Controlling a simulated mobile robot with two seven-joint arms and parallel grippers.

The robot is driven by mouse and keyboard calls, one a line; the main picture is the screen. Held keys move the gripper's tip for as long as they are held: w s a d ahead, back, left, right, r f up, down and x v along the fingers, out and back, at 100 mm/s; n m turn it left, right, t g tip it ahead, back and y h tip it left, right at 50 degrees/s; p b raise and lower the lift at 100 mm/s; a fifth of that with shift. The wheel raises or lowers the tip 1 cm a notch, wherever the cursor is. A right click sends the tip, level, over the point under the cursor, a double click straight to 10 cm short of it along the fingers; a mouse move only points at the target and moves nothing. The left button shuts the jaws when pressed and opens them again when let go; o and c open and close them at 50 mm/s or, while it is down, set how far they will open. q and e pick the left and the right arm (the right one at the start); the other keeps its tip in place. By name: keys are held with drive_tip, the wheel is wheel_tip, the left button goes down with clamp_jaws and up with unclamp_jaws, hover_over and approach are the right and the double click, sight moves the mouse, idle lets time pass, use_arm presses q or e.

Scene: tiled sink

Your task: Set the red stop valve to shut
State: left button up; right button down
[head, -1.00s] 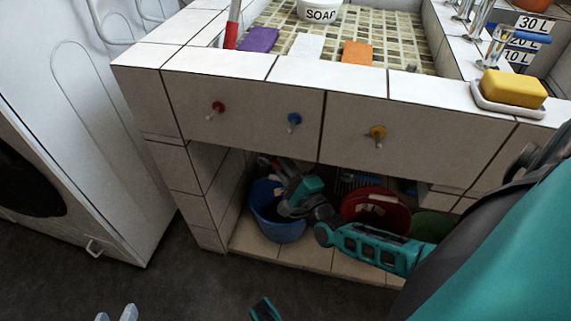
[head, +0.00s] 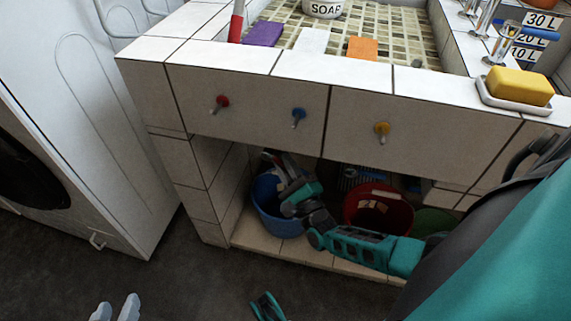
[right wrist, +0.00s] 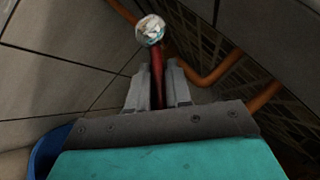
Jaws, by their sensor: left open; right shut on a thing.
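In the right wrist view, my right gripper (right wrist: 157,88) is shut on a red bar-shaped handle (right wrist: 157,72), which I take to be the red stop valve's. A round, mottled silver-white end (right wrist: 150,30) shows beyond the fingertips. In the head view, my right arm reaches under the tiled sink, and its gripper (head: 274,160) is by a small red part at the back of the opening, partly in shadow. The handle's exact angle is hard to tell. My left gripper (head: 115,309) is open and empty at the bottom left, above the floor.
A blue bucket (head: 267,207) and a red bucket (head: 392,219) stand under the sink around my right arm. Red (head: 221,101), blue (head: 298,114) and yellow (head: 382,128) knobs project from the tiled front (head: 260,125). Orange pipes (right wrist: 215,75) run near the handle.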

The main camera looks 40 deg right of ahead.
drive_tip(key=c, duration=1.4)
unclamp_jaws()
drive_tip(key=shift+o, duration=1.3)
